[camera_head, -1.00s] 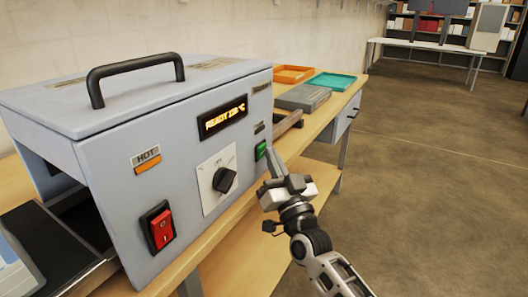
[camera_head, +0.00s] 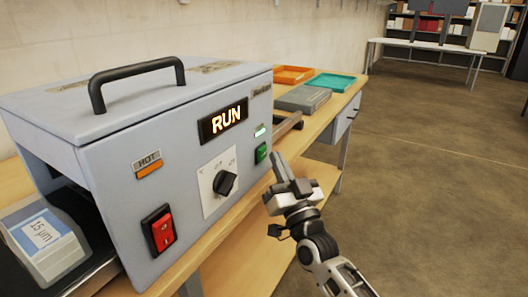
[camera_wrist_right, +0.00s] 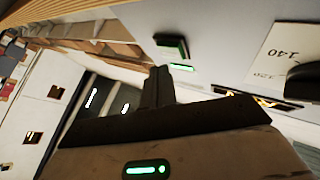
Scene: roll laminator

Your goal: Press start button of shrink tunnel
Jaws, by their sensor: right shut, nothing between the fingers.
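The shrink tunnel (camera_head: 110,130) is a grey-blue box on the wooden bench. Its display (camera_head: 223,119) reads RUN. The green start button (camera_head: 261,152) is on the right of its front panel, with a lit green lamp (camera_head: 260,131) above it. The button also shows in the right wrist view (camera_wrist_right: 172,46). My right gripper (camera_head: 281,163) is shut and empty, just right of the button and apart from it. In the right wrist view its fingers (camera_wrist_right: 158,84) are together below the button. My left gripper is not in view.
The panel also carries a dial (camera_head: 224,183) and a red switch (camera_head: 161,230). A grey box with a white-blue label (camera_head: 45,240) sits at the tunnel's left opening. Orange (camera_head: 293,74) and teal (camera_head: 331,84) trays stand behind on the bench. Floor at right is clear.

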